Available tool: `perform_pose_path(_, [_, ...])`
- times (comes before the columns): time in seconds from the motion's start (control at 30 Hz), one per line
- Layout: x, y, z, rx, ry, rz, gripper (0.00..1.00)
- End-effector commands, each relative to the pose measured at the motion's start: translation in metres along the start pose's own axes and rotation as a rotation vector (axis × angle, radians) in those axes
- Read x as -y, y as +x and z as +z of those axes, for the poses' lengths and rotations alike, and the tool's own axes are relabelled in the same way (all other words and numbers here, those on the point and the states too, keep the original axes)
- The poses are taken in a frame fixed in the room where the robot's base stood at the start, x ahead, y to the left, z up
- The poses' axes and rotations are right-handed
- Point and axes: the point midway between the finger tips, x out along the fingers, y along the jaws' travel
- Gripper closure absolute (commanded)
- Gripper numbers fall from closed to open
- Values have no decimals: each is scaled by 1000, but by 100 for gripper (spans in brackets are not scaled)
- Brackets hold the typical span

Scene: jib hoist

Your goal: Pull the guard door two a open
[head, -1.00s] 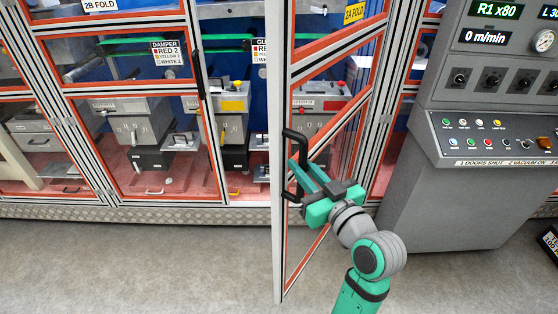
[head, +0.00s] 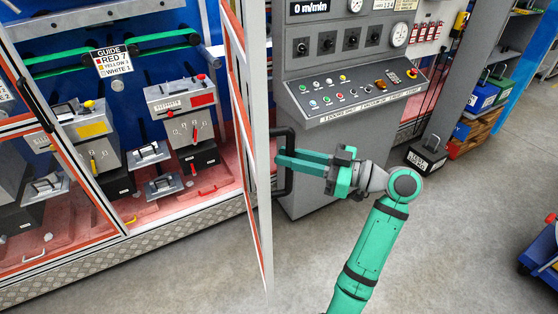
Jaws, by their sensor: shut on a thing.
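The guard door (head: 257,190) is seen nearly edge-on in the head view. It stands swung out from the machine front, leaving an opening to its left. Its black handle (head: 289,146) is on the right-hand face. My green gripper (head: 287,160) reaches in from the right and is shut on the handle. The fingers partly cover the handle. The door's 2A label is not visible now.
The grey control console (head: 345,95) stands close behind the door. Through the opening, machine units with a red lever (head: 194,134) show. A black box (head: 427,156) stands on the floor at right. Grey floor (head: 440,245) is free in front.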

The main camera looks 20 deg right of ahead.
Motion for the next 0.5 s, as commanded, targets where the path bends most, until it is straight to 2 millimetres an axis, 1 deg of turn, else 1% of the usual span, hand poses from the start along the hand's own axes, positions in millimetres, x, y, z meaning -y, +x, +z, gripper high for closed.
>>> perform_pose_path(0.2, [-8,-4,1,2,2,-31,100])
perform_pose_path(0.5, [-9,-5,1,2,2,-37,100])
